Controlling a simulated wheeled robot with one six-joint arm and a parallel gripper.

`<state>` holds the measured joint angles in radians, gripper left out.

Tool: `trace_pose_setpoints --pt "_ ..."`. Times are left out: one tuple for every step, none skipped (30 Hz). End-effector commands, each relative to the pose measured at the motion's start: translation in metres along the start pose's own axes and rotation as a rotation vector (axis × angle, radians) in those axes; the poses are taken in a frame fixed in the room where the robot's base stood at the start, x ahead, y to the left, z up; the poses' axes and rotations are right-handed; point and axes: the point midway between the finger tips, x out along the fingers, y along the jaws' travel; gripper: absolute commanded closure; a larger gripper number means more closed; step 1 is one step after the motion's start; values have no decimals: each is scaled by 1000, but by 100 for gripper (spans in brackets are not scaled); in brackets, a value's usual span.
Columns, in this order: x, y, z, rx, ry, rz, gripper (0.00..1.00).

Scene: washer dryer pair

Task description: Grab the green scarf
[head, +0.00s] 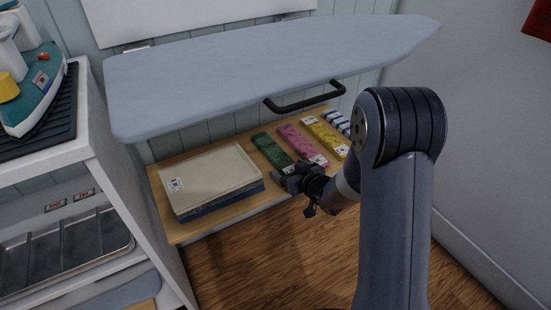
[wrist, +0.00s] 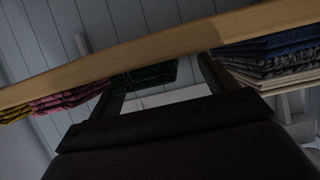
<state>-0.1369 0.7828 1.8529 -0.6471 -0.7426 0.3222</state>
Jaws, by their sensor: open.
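The green scarf (head: 270,150) lies folded in a narrow strip on the wooden shelf, between a folded beige stack and a pink scarf. My gripper (head: 286,181) is open at the shelf's front edge, close to the near end of the green scarf. In the wrist view the green scarf (wrist: 146,76) shows past the shelf edge, between the two fingers of my gripper (wrist: 160,79). The fingers partly frame it. I cannot tell whether they touch it.
The wooden shelf (head: 190,233) also holds the beige and blue folded stack (head: 215,180), the pink scarf (head: 297,141), a yellow scarf (head: 325,137) and a blue-white striped cloth (head: 337,122). An ironing board (head: 250,70) overhangs the shelf. A white cabinet (head: 110,190) stands left.

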Motion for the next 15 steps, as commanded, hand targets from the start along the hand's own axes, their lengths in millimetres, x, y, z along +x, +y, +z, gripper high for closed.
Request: trace_pose_setpoints --pt "0 0 0 0 0 0 20" --pt "0 0 0 0 0 0 20" --pt "0 0 0 0 0 0 20" --pt "0 0 0 0 0 0 20" --pt "0 0 0 0 0 0 20" --pt "0 0 0 0 0 0 22" --pt "0 0 0 0 0 0 25" --pt "0 0 0 0 0 0 27" --pt "0 0 0 0 0 0 31" --pt "0 0 0 0 0 0 33" --pt "0 0 0 0 0 0 36" --pt "0 0 0 0 0 0 39" --pt "0 0 0 0 0 0 41" --pt "0 0 0 0 0 0 44" --pt "0 0 0 0 0 0 47"
